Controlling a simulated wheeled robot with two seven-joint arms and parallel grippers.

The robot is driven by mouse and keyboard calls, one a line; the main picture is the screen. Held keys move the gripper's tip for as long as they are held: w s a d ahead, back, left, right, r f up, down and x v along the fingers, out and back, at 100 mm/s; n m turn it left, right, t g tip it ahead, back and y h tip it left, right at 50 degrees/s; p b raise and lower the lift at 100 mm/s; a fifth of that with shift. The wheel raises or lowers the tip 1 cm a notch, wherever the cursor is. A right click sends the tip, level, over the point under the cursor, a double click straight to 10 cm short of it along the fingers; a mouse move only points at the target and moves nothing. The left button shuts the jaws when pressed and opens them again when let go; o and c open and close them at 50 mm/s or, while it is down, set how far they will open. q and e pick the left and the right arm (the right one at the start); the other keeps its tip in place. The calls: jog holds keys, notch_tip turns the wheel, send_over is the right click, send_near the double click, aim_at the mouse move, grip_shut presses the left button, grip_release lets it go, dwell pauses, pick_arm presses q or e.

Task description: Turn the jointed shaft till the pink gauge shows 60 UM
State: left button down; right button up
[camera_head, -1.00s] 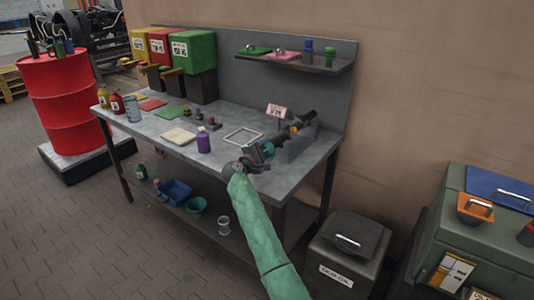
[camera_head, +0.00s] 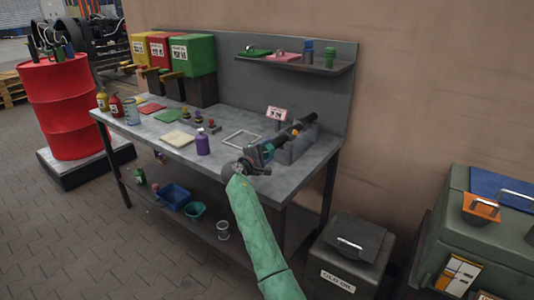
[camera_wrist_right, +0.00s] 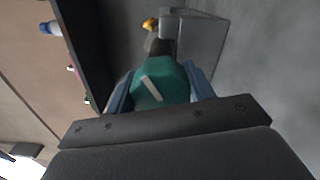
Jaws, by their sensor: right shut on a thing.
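The jointed shaft (camera_head: 305,121) is dark, with a small orange-yellow part, and lies at a slant on a grey block-like stand at the right end of the workbench. Its teal end (camera_wrist_right: 158,85) bears a white stripe and fills the gap between the fingers in the right wrist view. My right gripper (camera_head: 263,153) is shut on this teal end. The pink gauge (camera_head: 277,113) stands behind the shaft as a small sign with dark characters, too small to read surely. The far side of the teal end is hidden. My left gripper is not in view.
The grey workbench (camera_head: 170,128) holds an empty frame (camera_head: 242,138), a purple bottle (camera_head: 202,143) and colored cloths left of the shaft. A shelf (camera_head: 300,64) hangs above. An old-oil bin (camera_head: 345,250) stands at the front right.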

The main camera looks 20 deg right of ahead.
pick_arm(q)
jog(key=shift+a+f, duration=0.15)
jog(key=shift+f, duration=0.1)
pick_arm(e)
jog(key=o, duration=1)
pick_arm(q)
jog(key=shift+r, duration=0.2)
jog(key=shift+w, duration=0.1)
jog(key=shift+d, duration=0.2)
pick_arm(e)
jog(key=shift+a, duration=0.1)
jog(key=shift+s+a+f, duration=0.1)
jog(key=shift+s+a, duration=0.1)
jog(key=b+v, duration=0.1)
jog(key=v, duration=0.5)
jog(key=shift+b, duration=0.3)
jog(key=shift+s+a, duration=0.35)
jog(key=shift+a, duration=0.1)
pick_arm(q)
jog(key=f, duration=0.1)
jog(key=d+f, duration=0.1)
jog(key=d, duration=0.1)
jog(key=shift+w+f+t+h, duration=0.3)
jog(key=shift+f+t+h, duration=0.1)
